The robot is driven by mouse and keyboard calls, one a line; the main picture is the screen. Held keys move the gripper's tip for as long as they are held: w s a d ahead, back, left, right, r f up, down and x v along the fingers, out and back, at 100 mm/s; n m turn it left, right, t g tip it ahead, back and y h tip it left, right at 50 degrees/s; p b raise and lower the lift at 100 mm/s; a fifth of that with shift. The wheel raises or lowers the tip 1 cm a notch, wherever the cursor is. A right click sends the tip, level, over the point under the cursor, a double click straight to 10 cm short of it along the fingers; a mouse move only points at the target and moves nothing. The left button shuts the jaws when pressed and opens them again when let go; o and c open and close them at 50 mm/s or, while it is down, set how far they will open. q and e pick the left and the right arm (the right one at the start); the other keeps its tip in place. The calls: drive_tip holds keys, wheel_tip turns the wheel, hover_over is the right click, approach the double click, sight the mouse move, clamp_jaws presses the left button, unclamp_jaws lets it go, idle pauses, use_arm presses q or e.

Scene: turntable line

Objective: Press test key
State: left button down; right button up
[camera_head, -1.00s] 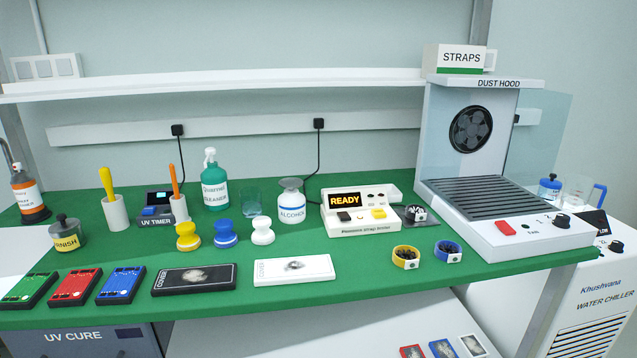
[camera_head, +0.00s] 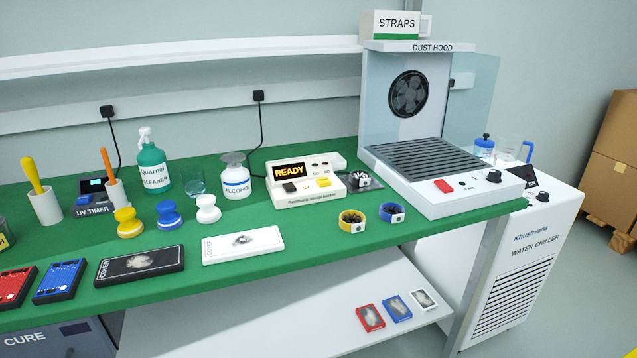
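The strap tester (camera_head: 305,183) is a white box on the green bench, left of the dust hood. Its dark display (camera_head: 291,170) reads READY in orange. I cannot read which key is labelled test. Neither of my grippers is in view.
A dust hood (camera_head: 443,180) with a red button stands right of the tester. Two strap rings, yellow (camera_head: 352,221) and blue (camera_head: 391,212), lie in front. An alcohol bottle (camera_head: 236,181) stands close at left. The bench between the tester and its front edge is mostly clear.

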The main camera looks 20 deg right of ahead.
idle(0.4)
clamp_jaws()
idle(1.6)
